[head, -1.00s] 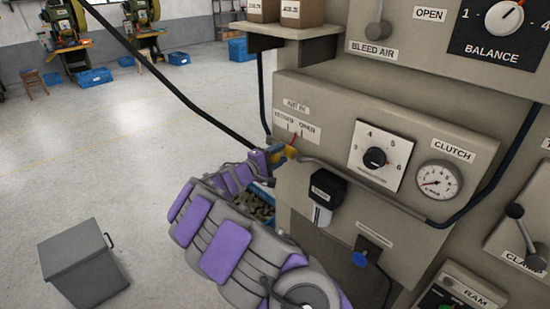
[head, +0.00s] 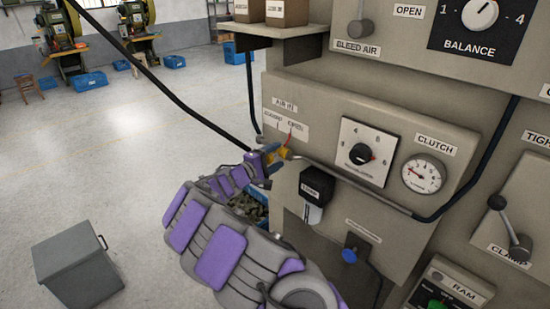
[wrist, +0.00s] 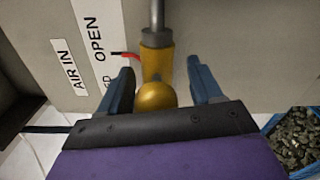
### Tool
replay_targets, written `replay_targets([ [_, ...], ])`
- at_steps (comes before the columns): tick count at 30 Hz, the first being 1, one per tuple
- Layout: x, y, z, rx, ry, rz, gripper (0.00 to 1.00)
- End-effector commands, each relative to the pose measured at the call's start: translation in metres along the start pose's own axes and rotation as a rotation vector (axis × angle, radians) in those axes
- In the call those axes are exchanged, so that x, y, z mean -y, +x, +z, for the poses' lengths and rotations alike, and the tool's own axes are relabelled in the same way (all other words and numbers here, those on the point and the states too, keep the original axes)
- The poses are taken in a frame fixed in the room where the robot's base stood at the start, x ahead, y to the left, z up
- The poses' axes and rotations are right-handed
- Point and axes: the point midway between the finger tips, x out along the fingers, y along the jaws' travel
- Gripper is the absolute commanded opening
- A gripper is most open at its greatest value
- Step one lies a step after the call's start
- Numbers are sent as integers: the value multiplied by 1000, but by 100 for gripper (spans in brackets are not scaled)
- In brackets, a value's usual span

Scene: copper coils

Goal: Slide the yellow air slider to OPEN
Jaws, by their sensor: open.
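The yellow air slider (head: 284,153) sits on a grey rod on the machine panel, below the AIR IN label plate (head: 285,118). Its red pointer (head: 290,136) stands near the OPEN mark. In the wrist view the slider (wrist: 157,62) ends in a round yellow knob, and the red pointer (wrist: 124,54) lies by the lower end of the word OPEN. The word CLOSED is mostly hidden by a finger. My gripper (head: 272,157) is open at the slider. In the wrist view its blue fingers (wrist: 161,85) stand on both sides of the knob, with gaps showing.
A black boxed switch (head: 315,188) and a blue knob (head: 349,255) project from the panel below right. A shelf (head: 280,30) with boxes juts out above. A blue bin of scrap (wrist: 296,145) stands below. A grey metal box (head: 78,268) is on the open floor.

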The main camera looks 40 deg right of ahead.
Motion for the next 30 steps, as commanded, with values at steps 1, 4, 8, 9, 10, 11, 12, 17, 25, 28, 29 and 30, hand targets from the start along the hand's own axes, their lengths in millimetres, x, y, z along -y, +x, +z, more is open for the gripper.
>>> replay_targets([
  [1, -1, -4, -1, -2, 0, 2, 65],
  [4, -2, -17, -2, -4, 1, 3, 65],
  [8, -3, -42, -1, -4, 1, 4, 65],
  [9, -3, -50, -1, -3, 0, 3, 65],
  [10, -3, -57, -1, -3, 0, 3, 65],
  [11, -2, -64, -1, -3, 0, 2, 65],
  [12, -2, -73, -1, -4, -1, 2, 65],
  [17, -1, -109, -2, -6, -2, 0, 65],
  [25, 1, -154, -2, -3, -2, -3, 65],
  [28, 2, -163, -2, -2, -2, -4, 65],
  [29, 2, -165, -2, -1, -1, -5, 65],
  [30, 2, -166, -1, -1, -2, -5, 65],
])
